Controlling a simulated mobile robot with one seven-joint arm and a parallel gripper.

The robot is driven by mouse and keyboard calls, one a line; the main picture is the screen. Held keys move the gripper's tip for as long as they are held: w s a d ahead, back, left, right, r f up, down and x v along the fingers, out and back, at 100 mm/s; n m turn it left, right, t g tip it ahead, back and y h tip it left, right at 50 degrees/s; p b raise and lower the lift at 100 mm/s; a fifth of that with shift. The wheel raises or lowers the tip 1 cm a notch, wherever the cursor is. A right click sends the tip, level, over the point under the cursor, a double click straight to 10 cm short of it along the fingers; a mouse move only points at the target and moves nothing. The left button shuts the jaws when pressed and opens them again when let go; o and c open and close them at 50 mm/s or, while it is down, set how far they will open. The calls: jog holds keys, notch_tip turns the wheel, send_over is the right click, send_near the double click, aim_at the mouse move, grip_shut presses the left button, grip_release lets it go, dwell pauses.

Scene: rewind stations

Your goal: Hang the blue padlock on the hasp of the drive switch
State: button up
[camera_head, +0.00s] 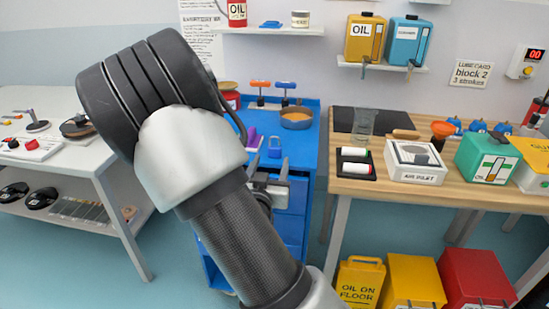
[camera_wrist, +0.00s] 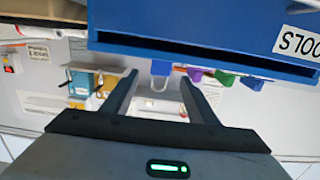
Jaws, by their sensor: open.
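The blue padlock (camera_head: 274,153) stands on top of the blue cart (camera_head: 310,150), shackle up. In the wrist view, which looks upside down, the blue padlock (camera_wrist: 160,68) shows at the cart's edge, between and beyond the fingertips. My gripper (camera_head: 268,174) is in front of the cart, partly behind my arm. In the wrist view my gripper (camera_wrist: 158,78) has its fingers spread with nothing between them, apart from the padlock. I cannot make out the drive switch or its hasp in either view.
A metal bowl (camera_head: 296,118) and stamp-like tools (camera_head: 285,86) are farther back on the cart. A wooden bench (camera_head: 400,185) is right, a white table (camera_head: 85,157) left.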

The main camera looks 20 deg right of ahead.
aim_at(274, 150)
jog(key=x, duration=0.4)
jog(key=b+x, duration=0.1)
jog(key=x, duration=0.3)
jog(key=shift+a+r, duration=0.1)
jog(key=shift+r, duration=0.15)
jog(key=c, duration=1.2)
